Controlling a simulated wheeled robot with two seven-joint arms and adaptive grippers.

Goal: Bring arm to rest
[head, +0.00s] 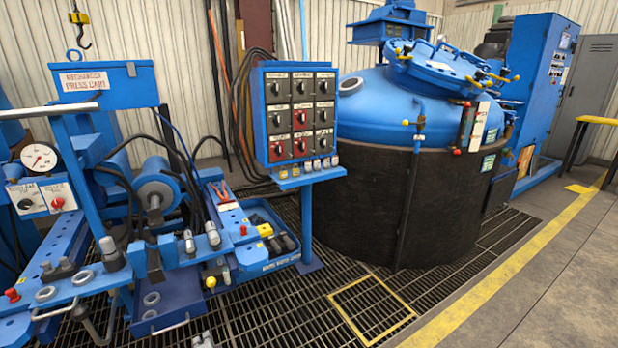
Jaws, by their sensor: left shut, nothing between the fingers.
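Only a small grey piece of my left gripper (204,340) shows, at the bottom edge of the head view, left of centre. It is shut with nothing between its fingers. It appears over the dark floor grating, just in front of the blue press cart (165,300), apart from it as far as I can see. Most of the gripper and its arm are cut off by the frame. My right gripper is not in view.
The cart carries a pressure gauge (39,157), hoses and a tool tray. A blue switch panel (297,125) stands behind it. The large blue-lidded furnace (410,190) fills the centre. Open grating (290,310) and concrete floor (560,270) lie at front and right.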

